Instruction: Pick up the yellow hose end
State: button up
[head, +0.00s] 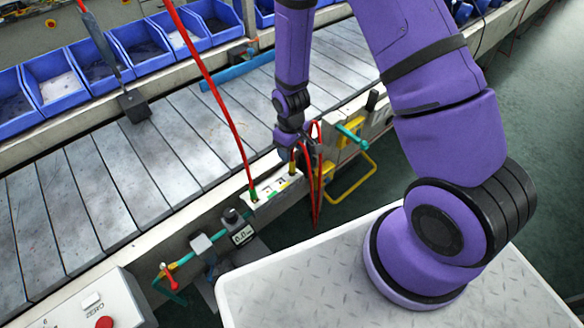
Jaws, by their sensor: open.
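The yellow hose end (292,168) stands upright at the right part of a small white panel (271,188) on the conveyor's near edge. Its red hose (316,195) loops up and hangs down on the near side of the edge. My gripper (299,157) is open, pointing down right at the yellow end. The dark fingers partly hide the end and the hose, so I cannot tell whether they touch it. A green hose end (253,194) sits at the panel's left part, with a taut red hose (217,95) rising to the upper left.
A slatted conveyor (120,170) runs behind the panel, with blue bins (60,88) beyond. Nearby are a gauge (242,234), a teal pipe with a red-handled valve (170,275), a yellow frame (352,180) and a teal handle (350,134). A control box (75,305) stands lower left.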

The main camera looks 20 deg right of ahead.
aim_at(292, 168)
notch_tip(292, 168, down, 3)
jog(key=shift+f, duration=0.15)
jog(key=shift+s+f, duration=0.2)
jog(key=shift+f, duration=1.15)
jog(key=shift+s+f, duration=0.15)
jog(key=shift+f, duration=1.15)
grip_shut()
